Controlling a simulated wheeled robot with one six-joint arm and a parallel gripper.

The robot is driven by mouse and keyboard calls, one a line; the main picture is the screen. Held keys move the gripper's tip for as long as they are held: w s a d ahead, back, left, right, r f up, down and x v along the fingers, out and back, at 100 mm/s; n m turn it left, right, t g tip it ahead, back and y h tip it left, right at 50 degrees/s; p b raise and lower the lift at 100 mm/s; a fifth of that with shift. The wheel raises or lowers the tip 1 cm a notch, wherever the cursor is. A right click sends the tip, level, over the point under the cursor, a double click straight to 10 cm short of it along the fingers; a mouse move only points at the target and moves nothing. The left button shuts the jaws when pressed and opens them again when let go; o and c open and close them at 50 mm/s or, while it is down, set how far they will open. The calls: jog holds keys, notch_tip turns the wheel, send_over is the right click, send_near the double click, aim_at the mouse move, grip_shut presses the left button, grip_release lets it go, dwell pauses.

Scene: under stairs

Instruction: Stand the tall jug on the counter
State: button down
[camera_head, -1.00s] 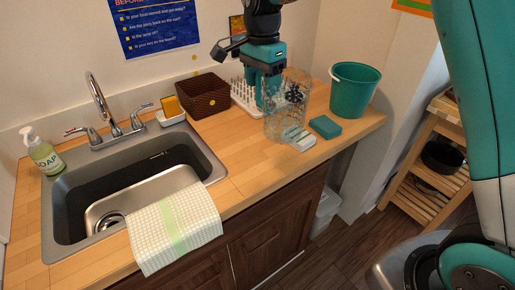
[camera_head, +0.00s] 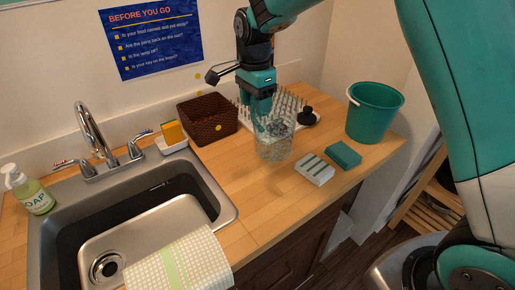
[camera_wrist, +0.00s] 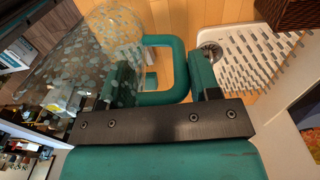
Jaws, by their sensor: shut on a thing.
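The tall jug (camera_head: 274,148) is clear with a speckled pattern and looks upright in the head view, over the counter (camera_head: 250,190) between the brown basket and the white-and-green box. I cannot tell whether its base touches the wood. My gripper (camera_head: 261,112) is above and behind it, shut on it. In the wrist view the jug's speckled body (camera_wrist: 75,60) fills the upper left, and its teal loop handle (camera_wrist: 165,42) lies between my gripper's fingers (camera_wrist: 165,85). The exact contact is partly hidden.
Nearby are a brown basket (camera_head: 207,118), a white-and-green box (camera_head: 315,169), a teal sponge (camera_head: 343,155) and a teal bucket (camera_head: 373,112). The sink (camera_head: 140,215) is left; the front counter strip is clear.

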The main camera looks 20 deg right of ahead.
notch_tip(320, 180, down, 14)
jog(key=p, duration=0.3)
jog(key=shift+r, duration=0.15)
jog(key=shift+c, duration=1.7)
grip_release()
notch_tip(320, 180, up, 11)
jog(key=b, duration=0.4)
jog(key=shift+w+a+r, duration=0.1)
jog(key=shift+r, duration=0.1)
jog(key=s+r+n+y, duration=0.1)
jog(key=s+r+n, duration=0.2)
jog(key=s+n, duration=0.4)
jog(key=s+a+r+n+y, duration=0.1)
jog(key=s+r+n, duration=0.3)
jog(key=s, duration=1)
jog(key=s+a+r+n+y, duration=0.1)
jog(key=s+r+n+y, duration=0.1)
jog(key=s+n, duration=0.8)
jog(key=shift+s+r, duration=0.2)
jog(key=shift+r, duration=0.5)
